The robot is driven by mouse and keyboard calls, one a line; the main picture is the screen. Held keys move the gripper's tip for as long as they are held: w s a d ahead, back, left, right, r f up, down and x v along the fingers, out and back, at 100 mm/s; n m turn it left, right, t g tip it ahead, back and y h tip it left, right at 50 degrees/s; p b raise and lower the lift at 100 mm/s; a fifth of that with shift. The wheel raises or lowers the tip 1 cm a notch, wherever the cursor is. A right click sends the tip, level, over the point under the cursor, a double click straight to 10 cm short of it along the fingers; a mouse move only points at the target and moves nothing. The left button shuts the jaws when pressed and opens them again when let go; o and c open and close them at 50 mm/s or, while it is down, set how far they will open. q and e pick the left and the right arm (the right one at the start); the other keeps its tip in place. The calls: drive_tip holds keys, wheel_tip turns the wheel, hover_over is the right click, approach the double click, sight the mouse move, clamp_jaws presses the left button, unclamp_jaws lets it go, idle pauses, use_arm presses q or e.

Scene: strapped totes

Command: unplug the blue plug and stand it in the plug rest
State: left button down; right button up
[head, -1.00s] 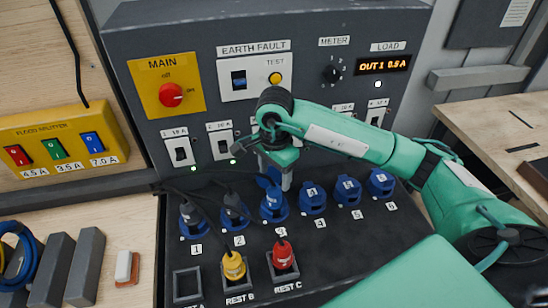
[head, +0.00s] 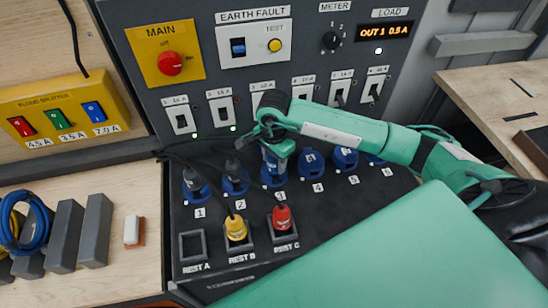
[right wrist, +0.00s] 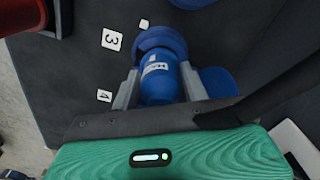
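The blue plug (right wrist: 160,82) stands in socket 3 (right wrist: 160,40) on the dark panel. In the head view the blue plug (head: 273,160) is partly hidden by my right gripper (head: 276,150). In the right wrist view my right gripper's fingers (right wrist: 160,88) straddle the plug's body, one on each side. I cannot tell whether they press on it. The plug rest marked REST A (head: 181,248) is an empty square frame at the panel's front left. My left gripper is not in view.
REST B holds a yellow plug (head: 236,229) and REST C holds a red plug (head: 282,217). Dark plugs with cables stand in socket 1 (head: 193,180) and socket 2 (head: 234,172). Upright switches and a red main knob (head: 170,63) are behind.

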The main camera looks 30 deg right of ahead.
drive_tip(key=c, duration=0.7)
drive_tip(key=shift+n+b, duration=1.3)
drive_tip(key=shift+b, duration=0.45)
drive_tip(key=shift+n+b, duration=1)
drive_tip(key=shift+b, duration=0.25)
drive_tip(key=shift+n+b, duration=0.5)
drive_tip(key=shift+b, duration=0.25)
drive_tip(key=shift+n+b, duration=1.5)
drive_tip(key=shift+b, duration=0.5)
drive_tip(key=shift+r, duration=0.3)
